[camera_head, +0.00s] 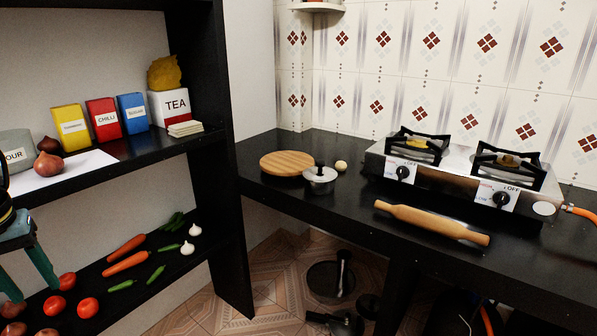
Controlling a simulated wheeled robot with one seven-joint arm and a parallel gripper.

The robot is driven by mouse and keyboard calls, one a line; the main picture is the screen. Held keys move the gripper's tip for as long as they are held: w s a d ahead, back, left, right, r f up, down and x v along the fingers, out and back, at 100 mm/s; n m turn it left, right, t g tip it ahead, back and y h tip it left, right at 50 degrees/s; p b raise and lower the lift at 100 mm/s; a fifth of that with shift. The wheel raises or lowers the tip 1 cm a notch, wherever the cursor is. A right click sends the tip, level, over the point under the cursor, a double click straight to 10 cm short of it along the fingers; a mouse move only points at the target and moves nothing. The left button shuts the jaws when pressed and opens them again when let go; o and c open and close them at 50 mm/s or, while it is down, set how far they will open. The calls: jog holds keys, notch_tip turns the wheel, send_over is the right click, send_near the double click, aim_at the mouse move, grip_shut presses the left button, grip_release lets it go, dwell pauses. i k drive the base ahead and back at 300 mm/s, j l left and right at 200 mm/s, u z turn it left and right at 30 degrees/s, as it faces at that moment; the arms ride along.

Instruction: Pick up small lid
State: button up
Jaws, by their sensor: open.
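A small silver lid with a black knob (321,174) is on the black counter, beside the right edge of a round wooden board. It seems to sit on a low silver body, but I cannot tell whether that is a separate pot. My gripper (34,288) is at the far left edge, in front of the shelves, partly cut off by the frame. Its two teal fingers are apart and point down, with nothing seen between them. It is far to the left of the lid and not touching it.
The wooden board (287,163) and a small pale ball (341,166) flank the lid. A two-burner stove (455,177) and a rolling pin (432,222) are to the right. The black shelf unit (215,170) stands between my gripper and the counter. Pans (331,279) lie below.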

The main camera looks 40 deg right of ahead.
aim_at(319, 174)
jog(key=k+l+u, duration=0.1)
jog(key=l+u, duration=0.3)
jog(key=k+l+u, duration=0.15)
jog(key=u, duration=0.25)
jog(key=k+l+u, duration=0.15)
jog(key=k+l, duration=0.45)
jog(key=k+l+u, duration=0.15)
jog(key=k+l, duration=0.4)
jog(key=k, duration=0.15)
